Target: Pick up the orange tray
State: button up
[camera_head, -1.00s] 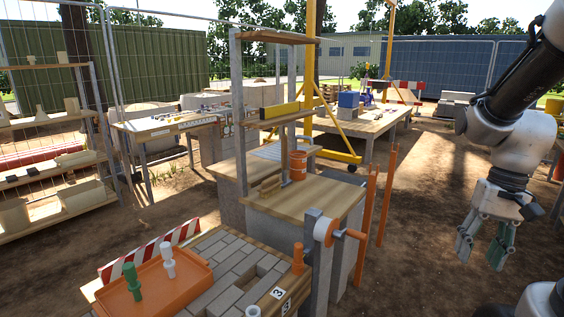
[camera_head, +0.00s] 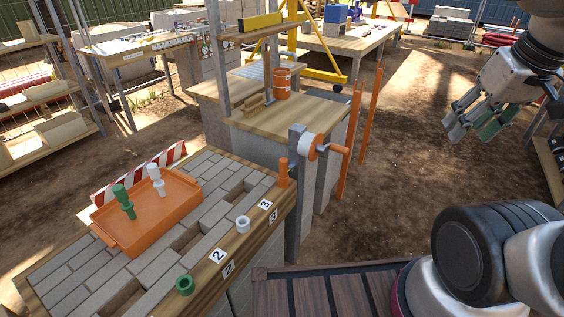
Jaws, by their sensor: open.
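The orange tray (camera_head: 169,216) lies flat on the grey paved top of a low bench at the lower left. A green peg-like piece (camera_head: 124,203) and a white one (camera_head: 156,180) stand upright in it. My gripper (camera_head: 469,136) hangs at the upper right over the dirt ground, with its fingers apart and nothing between them. It is well away from the tray, to the right of it.
The paved bench (camera_head: 95,270) has gaps in its paving and a wooden edge with number labels. A green ring (camera_head: 185,285) and a white ring (camera_head: 243,224) sit near that edge. A striped barrier board (camera_head: 139,172) stands behind the tray. An orange-handled crank (camera_head: 317,147) rises at the bench's right end.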

aim_at(156, 215)
jog(key=k+u, duration=0.2)
jog(key=u, duration=1.1)
jog(key=i+j, duration=0.1)
jog(key=j, duration=0.35)
jog(key=i+j+u, duration=0.1)
jog(key=j, duration=0.3)
jog(key=i+j, duration=0.15)
jog(key=j, duration=0.3)
